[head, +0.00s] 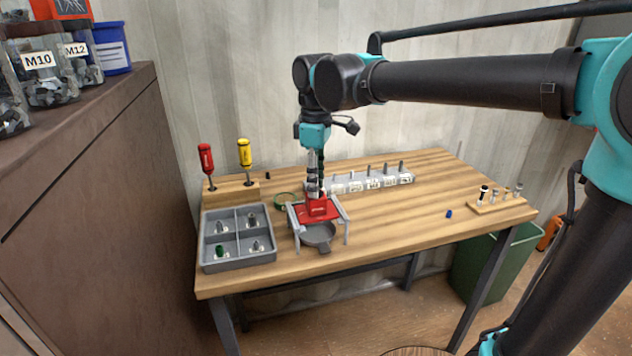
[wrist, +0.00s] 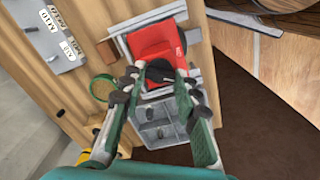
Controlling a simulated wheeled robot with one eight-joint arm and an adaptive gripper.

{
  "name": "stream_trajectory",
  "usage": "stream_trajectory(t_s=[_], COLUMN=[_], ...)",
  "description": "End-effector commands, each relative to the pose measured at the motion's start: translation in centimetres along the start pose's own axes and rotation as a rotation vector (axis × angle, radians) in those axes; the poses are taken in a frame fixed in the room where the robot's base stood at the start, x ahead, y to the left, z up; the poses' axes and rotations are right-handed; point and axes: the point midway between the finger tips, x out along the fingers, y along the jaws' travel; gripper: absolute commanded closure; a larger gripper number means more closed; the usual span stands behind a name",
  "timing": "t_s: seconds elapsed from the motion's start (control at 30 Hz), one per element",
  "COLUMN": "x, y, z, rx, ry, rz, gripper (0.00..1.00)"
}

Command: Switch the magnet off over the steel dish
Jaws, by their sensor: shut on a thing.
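The red magnet (head: 318,209) sits at the top of a grey metal stand (head: 343,212). It shows in the wrist view as a red block (wrist: 155,42) with a dark round knob (wrist: 158,70). The round grey steel dish (head: 319,236) is below and in front of the magnet, partly covered by it in the head view. My gripper (head: 314,188) points down over the magnet. Its two fingers (wrist: 159,76) are closed around the dark knob. Whether the magnet is on or off cannot be told.
A grey four-compartment tray (head: 238,262) with small parts stands left of the stand. Red (head: 206,160) and yellow (head: 245,153) screwdrivers stand behind it. A green ring (head: 284,199) lies beside the stand. A labelled strip of bolts (head: 375,184) is behind. The table's right middle is mostly clear.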

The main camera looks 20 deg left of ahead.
Motion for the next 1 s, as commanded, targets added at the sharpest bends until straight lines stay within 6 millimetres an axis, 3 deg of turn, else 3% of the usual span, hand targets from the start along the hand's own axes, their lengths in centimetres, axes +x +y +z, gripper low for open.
stream_trajectory(t_s=[1.0], x=[0.00], y=[0.00], z=[0.01], rx=[0.893], ry=[0.000], rz=[0.000], gripper=[0.98])
